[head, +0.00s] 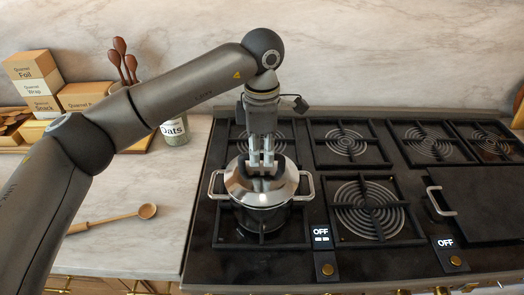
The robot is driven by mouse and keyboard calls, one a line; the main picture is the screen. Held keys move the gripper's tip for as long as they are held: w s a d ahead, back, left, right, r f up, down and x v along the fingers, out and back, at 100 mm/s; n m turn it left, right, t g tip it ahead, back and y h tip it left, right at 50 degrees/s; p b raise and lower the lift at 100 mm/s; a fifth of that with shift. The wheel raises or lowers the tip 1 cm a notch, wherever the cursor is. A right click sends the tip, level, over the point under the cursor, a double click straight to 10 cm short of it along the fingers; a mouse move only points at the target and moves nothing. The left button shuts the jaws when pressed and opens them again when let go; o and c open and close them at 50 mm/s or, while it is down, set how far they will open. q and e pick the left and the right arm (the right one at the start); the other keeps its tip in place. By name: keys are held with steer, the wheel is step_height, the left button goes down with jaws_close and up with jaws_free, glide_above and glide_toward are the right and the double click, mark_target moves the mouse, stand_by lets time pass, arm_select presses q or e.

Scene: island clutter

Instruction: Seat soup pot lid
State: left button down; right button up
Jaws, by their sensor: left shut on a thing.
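The soup pot (262,218) is a metal pot with two side handles, standing on the front left burner of the stove. Its shiny domed lid (243,184) is over the pot's mouth and looks about level. Whether the rim touches all around cannot be told from this angle. My left gripper (262,168) points straight down from above and is shut on the lid's dark knob, which it partly hides. My right gripper is not in view.
The black stove (300,262) has several other burners with bare grates. A wooden spoon (125,216) lies on the marble counter at left. An oats jar (174,131), boxes (38,85) and upright wooden spoons (121,60) stand behind. A flat dark griddle (485,208) is at right.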

arm_select(q)
steer(key=shift+f+b, duration=0.5)
steer(key=shift+f, duration=0.15)
steer(key=c, duration=1.3)
jaws_free()
steer(key=shift+r, duration=0.1)
steer(key=shift+c, duration=0.2)
